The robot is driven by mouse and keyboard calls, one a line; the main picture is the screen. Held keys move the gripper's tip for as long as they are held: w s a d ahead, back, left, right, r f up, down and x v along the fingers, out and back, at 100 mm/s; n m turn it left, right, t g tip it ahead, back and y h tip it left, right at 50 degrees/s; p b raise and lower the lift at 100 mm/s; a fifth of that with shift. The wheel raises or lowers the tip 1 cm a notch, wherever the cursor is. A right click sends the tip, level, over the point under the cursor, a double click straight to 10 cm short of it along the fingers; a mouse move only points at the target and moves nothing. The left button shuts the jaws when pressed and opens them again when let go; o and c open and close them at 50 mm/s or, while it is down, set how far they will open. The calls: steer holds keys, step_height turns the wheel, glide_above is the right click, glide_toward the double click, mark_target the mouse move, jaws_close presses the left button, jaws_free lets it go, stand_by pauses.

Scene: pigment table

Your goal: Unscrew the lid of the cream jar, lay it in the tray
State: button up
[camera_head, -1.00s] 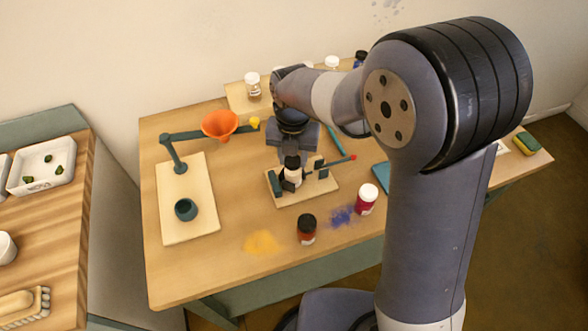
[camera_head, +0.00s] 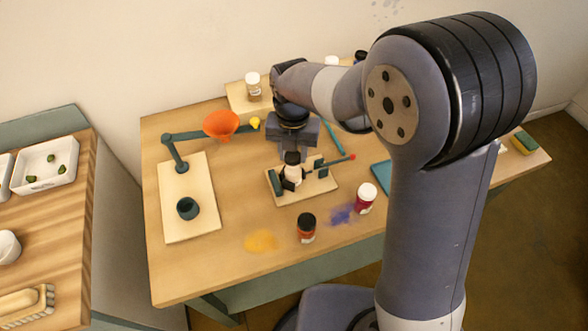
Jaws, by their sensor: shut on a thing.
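The cream jar (camera_head: 292,173) is a small pale jar standing in a dark clamp on a light board in the middle of the table. Its dark lid (camera_head: 292,157) shows at the top of the jar. My gripper (camera_head: 291,154) points down from above and is shut on the lid. The fingertips are small and partly hidden. I cannot tell whether the lid is loose or still seated on the jar. A white tray (camera_head: 70,176) with several green pieces in it sits on the side table at far left.
Jars with dark (camera_head: 306,222) and white (camera_head: 366,190) lids stand in front. A red-tipped lever (camera_head: 351,157) sticks out right of the clamp.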

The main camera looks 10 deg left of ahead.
mark_target(294, 156)
steer(key=shift+r+p, duration=1.85)
steer(key=shift+r, duration=0.65)
steer(key=shift+d+f, duration=0.1)
steer(key=shift+f, duration=0.05)
